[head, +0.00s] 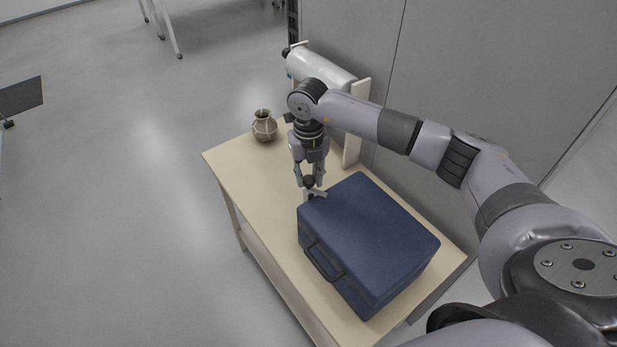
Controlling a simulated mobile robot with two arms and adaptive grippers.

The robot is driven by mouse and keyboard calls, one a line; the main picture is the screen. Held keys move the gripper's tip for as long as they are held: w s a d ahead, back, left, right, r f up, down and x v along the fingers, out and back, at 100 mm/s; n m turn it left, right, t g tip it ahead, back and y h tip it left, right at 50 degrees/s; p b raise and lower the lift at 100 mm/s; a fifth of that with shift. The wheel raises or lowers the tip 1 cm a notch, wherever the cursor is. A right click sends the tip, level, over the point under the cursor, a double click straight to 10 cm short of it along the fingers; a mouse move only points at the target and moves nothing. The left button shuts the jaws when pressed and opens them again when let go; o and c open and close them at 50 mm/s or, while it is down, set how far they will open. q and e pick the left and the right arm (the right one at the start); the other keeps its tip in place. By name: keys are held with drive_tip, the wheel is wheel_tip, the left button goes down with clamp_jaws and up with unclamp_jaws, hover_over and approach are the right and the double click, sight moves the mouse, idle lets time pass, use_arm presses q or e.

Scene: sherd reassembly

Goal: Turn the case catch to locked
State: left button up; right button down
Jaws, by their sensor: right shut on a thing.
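A closed blue case (366,240) lies on the table, its dark handle (323,262) on the front left side. A small grey catch (314,194) with a dark round knob sits at the case's far left corner. My right gripper (308,184) points down at that corner and is shut on the catch's knob. The fingers hide part of the catch, and I cannot tell which position it is turned to. My left gripper is not in view.
The case stands on a light wooden table (237,163). A brown jar (264,126) with pale bands stands at the far left. A white roll (320,69) in a holder stands at the back, by a grey partition (480,70). The tabletop between jar and case is clear.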

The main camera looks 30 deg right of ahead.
sight(309, 178)
drive_tip(key=m+b, duration=0.1)
drive_tip(key=m, duration=0.4)
drive_tip(key=shift+r, duration=0.1)
idle(0.5)
drive_tip(key=c, duration=1.3)
unclamp_jaws()
wheel_tip(309, 178, up, 12)
drive_tip(key=shift+f, duration=0.1)
